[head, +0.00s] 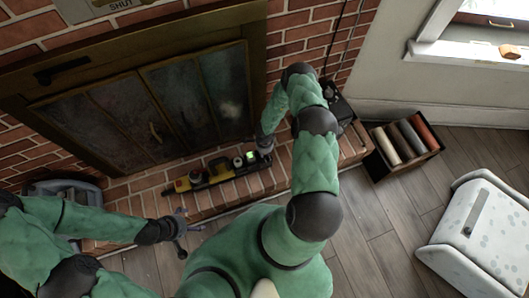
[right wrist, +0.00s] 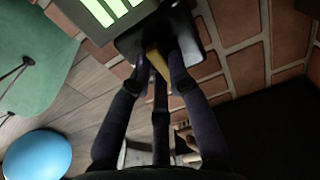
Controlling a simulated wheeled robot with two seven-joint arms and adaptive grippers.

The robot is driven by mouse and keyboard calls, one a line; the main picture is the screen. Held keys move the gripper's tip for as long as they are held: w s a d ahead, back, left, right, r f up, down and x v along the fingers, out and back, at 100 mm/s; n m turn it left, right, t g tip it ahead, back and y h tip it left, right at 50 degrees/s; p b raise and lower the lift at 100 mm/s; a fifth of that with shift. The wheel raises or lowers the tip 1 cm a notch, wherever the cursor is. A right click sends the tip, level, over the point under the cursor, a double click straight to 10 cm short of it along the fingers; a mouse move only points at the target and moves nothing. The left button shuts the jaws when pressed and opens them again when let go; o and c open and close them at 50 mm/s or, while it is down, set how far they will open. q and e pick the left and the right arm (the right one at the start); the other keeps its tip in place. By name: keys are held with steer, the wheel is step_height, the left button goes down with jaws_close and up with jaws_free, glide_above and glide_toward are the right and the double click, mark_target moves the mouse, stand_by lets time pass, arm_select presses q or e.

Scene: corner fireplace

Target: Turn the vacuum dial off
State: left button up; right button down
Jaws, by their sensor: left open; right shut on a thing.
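A long black-and-yellow device (head: 219,173) lies on the brick hearth in front of the fireplace. It has round knob-like parts and a lit green panel (head: 250,157) near its right end. The green panel also shows at the top of the right wrist view (right wrist: 115,8), beside a dark block. My right gripper (head: 265,148) is at that right end, its fingers (right wrist: 160,62) shut on a small yellow part (right wrist: 157,64), seemingly the dial; the fingers hide most of it. My left gripper (head: 181,232) is open and empty, in front of the hearth and apart from the device.
The fireplace doors (head: 150,110) stand behind the hearth (head: 230,193). A grey container (head: 67,188) is at the left. A dark box of rolls (head: 402,143) and a white speckled chest (head: 480,238) stand on the floor at the right. Wooden floor (head: 378,225) between is clear.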

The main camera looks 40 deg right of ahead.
steer(key=c, duration=1.1)
jaws_free()
steer(key=shift+c, duration=0.2)
steer(key=shift+r, duration=0.1)
step_height(320, 180, up, 12)
steer(key=shift+a, duration=0.1)
steer(key=s+a+r+n+y+p, duration=0.1)
steer(key=s+a+r+n+p, duration=0.1)
steer(key=s+a+r+n, duration=0.2)
steer(key=s+a+r+n+y+p, duration=0.1)
steer(key=s+a+r+n, duration=0.3)
steer(key=a+n, duration=0.4)
steer(key=s+a+r+n+y+p, duration=0.2)
steer(key=s+a+r+n, duration=0.2)
steer(key=a+n, duration=0.3)
steer(key=a, duration=0.5)
steer(key=shift+a+r+p, duration=0.2)
steer(key=shift+p, duration=0.15)
